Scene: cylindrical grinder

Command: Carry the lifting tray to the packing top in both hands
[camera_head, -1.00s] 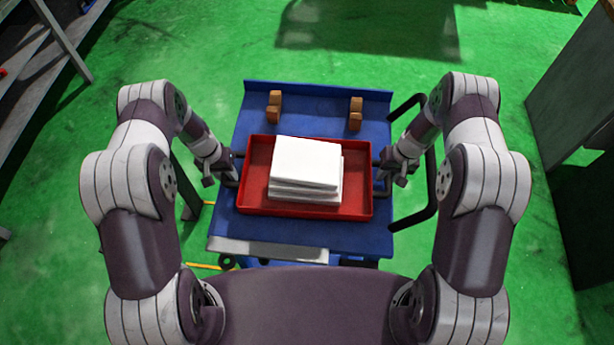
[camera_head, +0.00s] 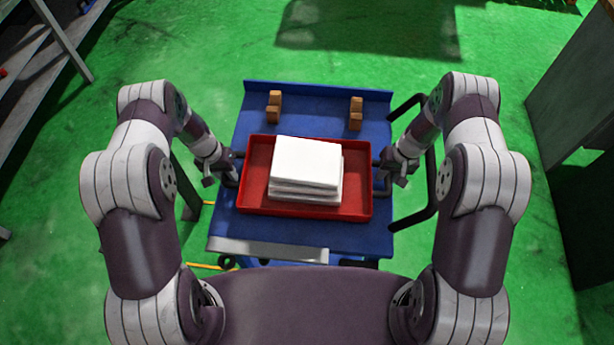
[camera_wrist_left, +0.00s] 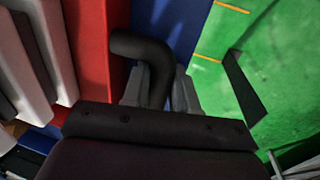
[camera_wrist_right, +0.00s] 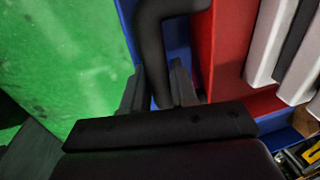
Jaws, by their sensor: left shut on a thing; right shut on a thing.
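The red lifting tray (camera_head: 254,200) is over the blue top of a cart (camera_head: 320,112) and carries a stack of white slabs (camera_head: 307,165). I cannot tell whether the tray touches the top. My left gripper (camera_head: 226,172) is shut on the tray's black left handle, which shows in the left wrist view (camera_wrist_left: 143,48). My right gripper (camera_head: 386,170) is shut on the black right handle, which shows in the right wrist view (camera_wrist_right: 151,45). The tray looks level in the head view.
Two brown blocks (camera_head: 274,106) (camera_head: 355,113) stand on the blue top behind the tray. A black push bar (camera_head: 431,185) is at the cart's right. Green floor (camera_head: 210,55) is open behind. A grey cabinet (camera_head: 572,85) stands at right, a shelf frame (camera_head: 62,40) at upper left.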

